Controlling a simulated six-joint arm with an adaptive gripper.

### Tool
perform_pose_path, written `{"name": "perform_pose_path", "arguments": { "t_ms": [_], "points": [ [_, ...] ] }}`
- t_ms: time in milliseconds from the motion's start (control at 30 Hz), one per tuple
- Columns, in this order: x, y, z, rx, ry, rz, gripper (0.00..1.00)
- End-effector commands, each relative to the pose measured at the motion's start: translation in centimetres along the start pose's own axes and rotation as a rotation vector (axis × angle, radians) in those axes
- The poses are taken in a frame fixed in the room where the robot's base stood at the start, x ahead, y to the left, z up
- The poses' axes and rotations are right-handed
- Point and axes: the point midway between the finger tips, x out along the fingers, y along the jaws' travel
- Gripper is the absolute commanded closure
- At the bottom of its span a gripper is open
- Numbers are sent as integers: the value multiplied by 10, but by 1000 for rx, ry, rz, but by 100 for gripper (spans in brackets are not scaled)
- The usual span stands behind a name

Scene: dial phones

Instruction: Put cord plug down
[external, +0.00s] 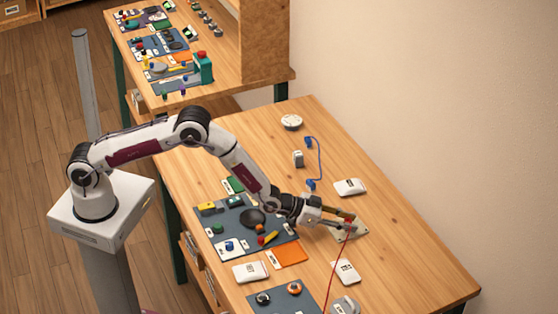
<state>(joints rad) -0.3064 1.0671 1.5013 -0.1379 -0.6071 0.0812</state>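My gripper (348,222) is low over the right part of the near table. Its fingertips are at the red plug end of a red cord (337,262) and appear closed on it; the plug is small and partly hidden by the fingers. The cord runs from the fingertips down past the bottom edge of the view. A flat grey-green plate (358,231) lies at the fingertips. I cannot tell whether the plug touches it. A blue cord (320,160) with a blue plug at each end lies farther back.
A dark mat (283,238) with several small parts lies left of my gripper, with an orange sheet (290,254) beside it. The table's right side is clear.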

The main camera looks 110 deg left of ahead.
Motion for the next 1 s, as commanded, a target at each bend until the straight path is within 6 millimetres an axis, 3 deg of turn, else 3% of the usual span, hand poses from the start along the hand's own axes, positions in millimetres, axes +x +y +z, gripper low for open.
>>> {"name": "perform_pose_path", "arguments": {
  "t_ms": [567, 1000],
  "points": [
    [-2, 0, -4, 0, 1, 0, 58],
    [-31, 0, -3, 0, 0, 0, 58]
  ]
}}
